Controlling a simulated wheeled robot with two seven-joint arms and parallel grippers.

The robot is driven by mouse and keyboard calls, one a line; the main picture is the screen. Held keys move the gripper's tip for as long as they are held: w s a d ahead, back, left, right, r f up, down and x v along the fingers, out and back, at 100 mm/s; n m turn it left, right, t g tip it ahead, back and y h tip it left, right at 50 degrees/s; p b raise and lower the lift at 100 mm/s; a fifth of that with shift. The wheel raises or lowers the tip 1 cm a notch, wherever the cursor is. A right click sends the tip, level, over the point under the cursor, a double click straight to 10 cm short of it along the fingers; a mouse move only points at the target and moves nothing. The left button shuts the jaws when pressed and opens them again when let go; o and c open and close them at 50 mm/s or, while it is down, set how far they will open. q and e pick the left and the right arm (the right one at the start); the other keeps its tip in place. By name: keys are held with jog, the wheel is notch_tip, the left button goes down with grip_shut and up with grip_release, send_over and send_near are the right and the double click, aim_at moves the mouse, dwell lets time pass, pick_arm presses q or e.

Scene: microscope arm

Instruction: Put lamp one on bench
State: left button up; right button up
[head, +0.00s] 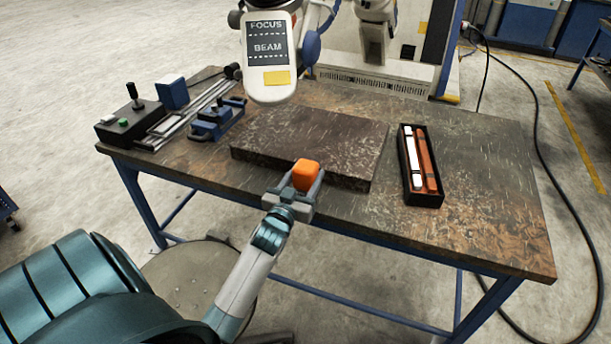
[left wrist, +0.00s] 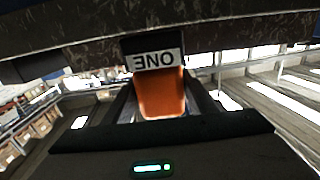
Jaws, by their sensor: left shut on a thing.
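Lamp one is an orange block (head: 307,174) held between the fingers of my left gripper (head: 304,182), which is shut on it. In the left wrist view the orange body (left wrist: 162,98) carries a black-and-white label reading ONE (left wrist: 155,58), upside down. In the head view the lamp overlaps the near edge of the dark slab on the bench; I cannot tell whether it touches. The bench (head: 455,230) has a worn brown top and blue legs. My right gripper is not in view.
The dark slab (head: 320,140) fills the bench's middle. A black tray (head: 409,180) with white and red-brown bars stands to its right. A control box (head: 130,125) and a blue clamp (head: 215,122) stand left. A white FOCUS/BEAM head (head: 268,55) hangs above. Bare bench lies right of the tray.

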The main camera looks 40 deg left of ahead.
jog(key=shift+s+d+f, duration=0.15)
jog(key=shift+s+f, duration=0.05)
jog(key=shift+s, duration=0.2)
pick_arm(q)
jog(key=shift+f, duration=0.15)
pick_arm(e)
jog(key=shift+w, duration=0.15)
pick_arm(q)
jog(key=o, duration=1.1)
jog(key=shift+c, duration=0.2)
jog(key=shift+o, duration=0.9)
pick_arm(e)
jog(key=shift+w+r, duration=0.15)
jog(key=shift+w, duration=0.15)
